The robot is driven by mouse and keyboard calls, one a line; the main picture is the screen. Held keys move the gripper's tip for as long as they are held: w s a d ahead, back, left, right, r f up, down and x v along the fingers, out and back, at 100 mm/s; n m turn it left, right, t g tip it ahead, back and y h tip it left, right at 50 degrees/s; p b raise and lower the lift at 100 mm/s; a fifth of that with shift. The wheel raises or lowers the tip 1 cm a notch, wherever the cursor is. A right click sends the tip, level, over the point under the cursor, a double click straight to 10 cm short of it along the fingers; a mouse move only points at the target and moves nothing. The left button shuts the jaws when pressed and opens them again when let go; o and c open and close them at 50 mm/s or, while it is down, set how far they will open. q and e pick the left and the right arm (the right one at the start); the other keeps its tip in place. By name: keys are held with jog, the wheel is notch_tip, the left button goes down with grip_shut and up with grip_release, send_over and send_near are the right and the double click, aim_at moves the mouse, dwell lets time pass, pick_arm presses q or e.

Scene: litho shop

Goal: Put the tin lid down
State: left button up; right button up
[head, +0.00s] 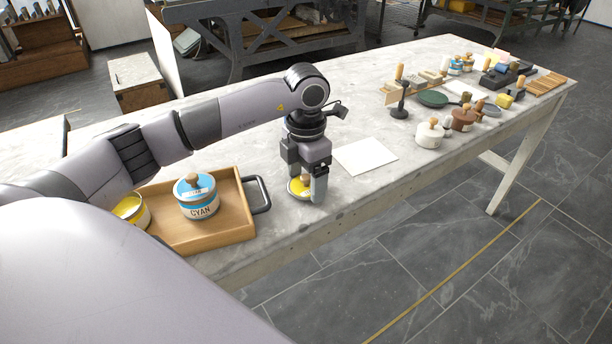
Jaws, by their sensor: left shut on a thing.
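The tin lid (297,188) is a small round lid with a yellow top. My left gripper (307,188) points down over the table and is shut on the lid, hiding part of it. The lid is at or just above the grey tabletop (350,204), near its front edge; I cannot tell whether it touches. An open tin with yellow inside (131,209) stands in the wooden tray (236,229), partly hidden by my left arm. My right gripper is out of view.
A lidded cyan tin (198,199) stands in the tray, whose dark handle (260,195) reaches towards the gripper. A white sheet (364,156) lies right of the gripper. A white pot (430,134), a dark stand (400,104) and several tools crowd the table's far right.

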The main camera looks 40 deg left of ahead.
aim_at(306, 177)
pick_arm(q)
jog(key=shift+f, duration=0.2)
jog(key=o, duration=0.9)
jog(key=shift+r, duration=0.15)
jog(key=shift+r, duration=0.25)
notch_tip(306, 177, up, 12)
jog(key=shift+f+p, duration=0.15)
jog(key=shift+p, duration=0.25)
